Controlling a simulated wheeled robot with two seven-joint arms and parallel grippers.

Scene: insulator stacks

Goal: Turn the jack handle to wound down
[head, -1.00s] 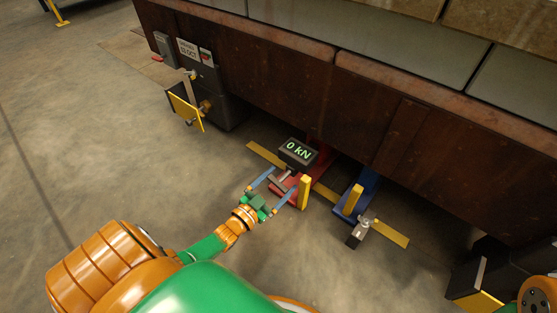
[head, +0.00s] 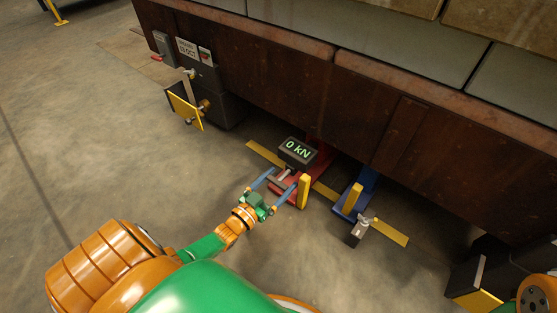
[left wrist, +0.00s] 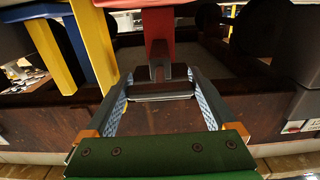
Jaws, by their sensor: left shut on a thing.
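The red jack (head: 316,170) stands on the floor under the edge of the brown steel beam. Its grey crossbar handle (head: 281,178) points out toward me, and a dark display (head: 297,152) above it reads 0 kN. My left gripper (head: 284,179) reaches the handle from the front, with its two blue fingers on either side of it. In the left wrist view the crossbar (left wrist: 160,93) spans between the fingertips (left wrist: 160,80), and the gripper is shut on it.
A yellow post (head: 304,191) stands right beside the red jack. A blue jack (head: 366,187) with a grey handle block (head: 357,235) is to its right. A yellow floor strip (head: 390,233) runs beneath. A dark box (head: 226,108) is at the left. The floor in front is clear.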

